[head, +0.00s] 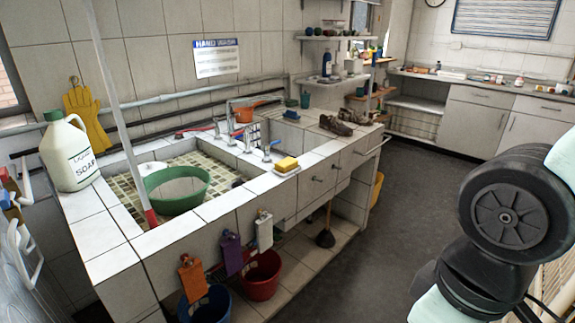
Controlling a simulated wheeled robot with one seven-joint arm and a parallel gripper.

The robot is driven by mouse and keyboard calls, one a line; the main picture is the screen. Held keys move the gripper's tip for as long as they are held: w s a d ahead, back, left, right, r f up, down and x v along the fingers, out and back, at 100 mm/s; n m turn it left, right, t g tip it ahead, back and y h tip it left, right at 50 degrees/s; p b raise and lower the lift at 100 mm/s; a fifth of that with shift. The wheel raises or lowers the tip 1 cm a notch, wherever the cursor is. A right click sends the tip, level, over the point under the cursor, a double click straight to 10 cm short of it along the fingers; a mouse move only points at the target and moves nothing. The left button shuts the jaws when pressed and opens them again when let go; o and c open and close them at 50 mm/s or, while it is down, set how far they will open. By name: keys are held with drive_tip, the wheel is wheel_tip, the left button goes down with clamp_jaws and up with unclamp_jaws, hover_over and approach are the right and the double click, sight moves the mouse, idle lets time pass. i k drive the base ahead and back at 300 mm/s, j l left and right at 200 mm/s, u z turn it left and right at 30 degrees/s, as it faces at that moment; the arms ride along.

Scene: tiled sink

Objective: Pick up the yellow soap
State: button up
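The yellow soap (287,163) lies on a small white dish (286,171) on the tiled front ledge of the sink counter, right of the taps. A large white jug labelled soap (70,155), with a green cap, stands at the left end of the counter. My arm shows at the right edge of the head view, apart from the soap and across open floor from it. My gripper is not in the picture.
A green basin (177,188) sits in the tiled sink, beside a leaning white pole (118,120) with a red end. Shoes (336,125) stand on the counter's right part. Cloths hang along its front above a red bucket (262,274) and a blue bucket (206,306). Dark floor (370,235) is clear.

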sight(288, 164)
drive_tip(key=i+l+u, duration=0.35)
drive_tip(key=i, duration=0.4)
drive_tip(key=i+l+u, duration=0.4)
drive_tip(key=i, duration=0.3)
drive_tip(key=i+l+u, duration=0.35)
drive_tip(key=i+l, duration=0.2)
drive_tip(key=i, duration=0.15)
